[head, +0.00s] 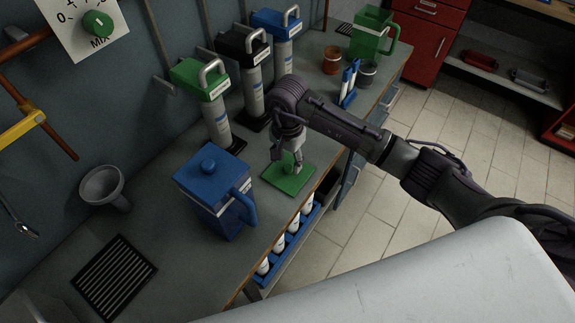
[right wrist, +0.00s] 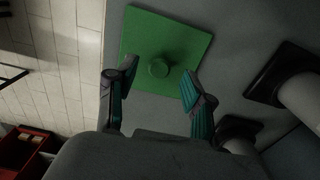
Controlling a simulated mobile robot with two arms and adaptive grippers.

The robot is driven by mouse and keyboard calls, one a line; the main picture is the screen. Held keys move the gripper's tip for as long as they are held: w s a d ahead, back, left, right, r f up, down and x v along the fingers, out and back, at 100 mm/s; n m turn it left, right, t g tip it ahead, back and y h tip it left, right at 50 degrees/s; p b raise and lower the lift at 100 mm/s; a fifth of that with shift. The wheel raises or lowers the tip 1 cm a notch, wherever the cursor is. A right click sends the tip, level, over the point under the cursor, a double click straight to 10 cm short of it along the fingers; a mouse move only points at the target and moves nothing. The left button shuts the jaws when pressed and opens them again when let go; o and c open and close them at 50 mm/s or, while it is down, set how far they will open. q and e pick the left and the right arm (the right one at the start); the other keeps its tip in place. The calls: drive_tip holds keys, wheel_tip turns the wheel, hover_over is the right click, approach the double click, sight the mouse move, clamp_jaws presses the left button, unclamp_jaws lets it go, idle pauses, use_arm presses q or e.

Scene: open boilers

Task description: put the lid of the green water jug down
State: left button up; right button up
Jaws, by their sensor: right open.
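The green lid (head: 291,175) lies flat on the workbench, near its front edge, right of the blue jug. Its round knob shows in the right wrist view, where the lid (right wrist: 183,38) is a green square. My right gripper (head: 296,165) is above the lid in the head view. In the right wrist view the two fingers (right wrist: 155,85) are spread apart, with nothing between them, just short of the knob. The green water jug (head: 369,35) stands upright at the far end of the bench and looks lidless. My left gripper is not seen.
A blue lidded jug (head: 215,188) stands left of the lid. Green, black and blue boilers (head: 206,85) line the wall. Blue holders, cups (head: 332,60), a funnel (head: 104,187) and a black grate (head: 114,276) are also on the bench (head: 165,225).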

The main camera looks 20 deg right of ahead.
sight(288, 168)
wheel_tip(288, 168, up, 9)
drive_tip(key=b, duration=0.2)
drive_tip(key=shift+r+b, duration=0.2)
drive_tip(key=shift+b, duration=0.15)
